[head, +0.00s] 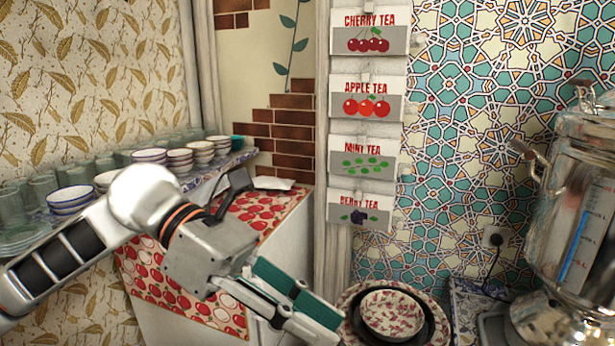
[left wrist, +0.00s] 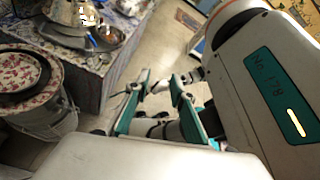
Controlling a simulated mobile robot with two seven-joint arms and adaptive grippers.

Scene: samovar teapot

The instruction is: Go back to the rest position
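My left gripper (head: 312,312) reaches in from the left in the head view, in front of the counter with the apple-print cloth. In the left wrist view its two teal-padded fingers (left wrist: 160,78) stand apart with a gap between them. No object shows between the pads; a white and black shape, perhaps part of my own body, shows far behind them.
Bowls (head: 70,199) and glasses line the left shelf. A patterned bowl (head: 390,314) sits in a dark dish right of my left gripper. A samovar (head: 580,215) stands at the far right. Tea boxes (head: 365,98) hang on the post. Open floor (left wrist: 165,50) shows in the wrist view.

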